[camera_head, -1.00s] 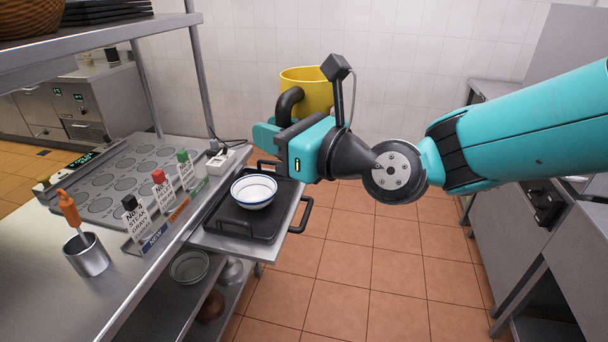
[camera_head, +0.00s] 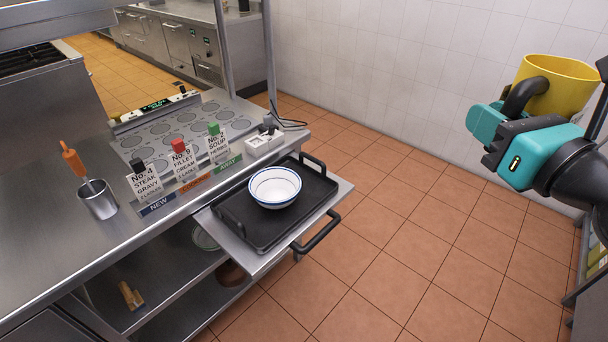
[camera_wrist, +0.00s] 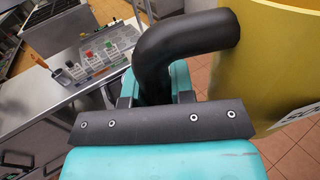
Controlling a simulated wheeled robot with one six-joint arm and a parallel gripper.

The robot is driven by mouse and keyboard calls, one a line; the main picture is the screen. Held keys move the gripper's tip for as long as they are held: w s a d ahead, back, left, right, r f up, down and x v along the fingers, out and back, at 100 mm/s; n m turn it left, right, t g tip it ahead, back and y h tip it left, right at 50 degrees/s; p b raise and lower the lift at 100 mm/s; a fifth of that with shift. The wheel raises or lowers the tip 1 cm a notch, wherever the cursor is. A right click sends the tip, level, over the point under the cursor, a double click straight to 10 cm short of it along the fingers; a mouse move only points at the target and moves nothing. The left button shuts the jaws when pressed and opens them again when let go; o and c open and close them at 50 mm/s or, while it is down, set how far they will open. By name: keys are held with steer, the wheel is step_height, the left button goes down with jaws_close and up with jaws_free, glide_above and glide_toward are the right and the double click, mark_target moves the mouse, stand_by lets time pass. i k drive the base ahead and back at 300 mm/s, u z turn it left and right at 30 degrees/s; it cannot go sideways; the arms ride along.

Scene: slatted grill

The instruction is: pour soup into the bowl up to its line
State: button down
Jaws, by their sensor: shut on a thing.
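A white bowl with a blue rim (camera_head: 275,186) stands upright on a black tray (camera_head: 262,240) at the counter's end in the head view. It looks empty; a thin line runs inside near the rim. My gripper (camera_head: 507,116) is at the upper right, well apart from the bowl. It is shut on the black handle of a yellow jug (camera_head: 566,84). The jug is roughly upright over the floor, and its contents are hidden. In the wrist view the yellow jug (camera_wrist: 275,60) fills the right side, and its dark handle (camera_wrist: 180,45) runs into my gripper (camera_wrist: 160,88).
Three cards (camera_head: 182,160) with black, red and green tops stand left of the tray. A metal cup (camera_head: 98,199) holds an orange-handled tool (camera_head: 74,160). A white socket box (camera_head: 264,143) with a cable sits behind the tray.

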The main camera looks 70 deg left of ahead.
mark_target(272, 187)
steer(key=u, duration=0.3)
steer(key=i, duration=0.9)
steer(key=u, duration=1.25)
steer(key=i, duration=0.65)
steer(key=u, duration=0.55)
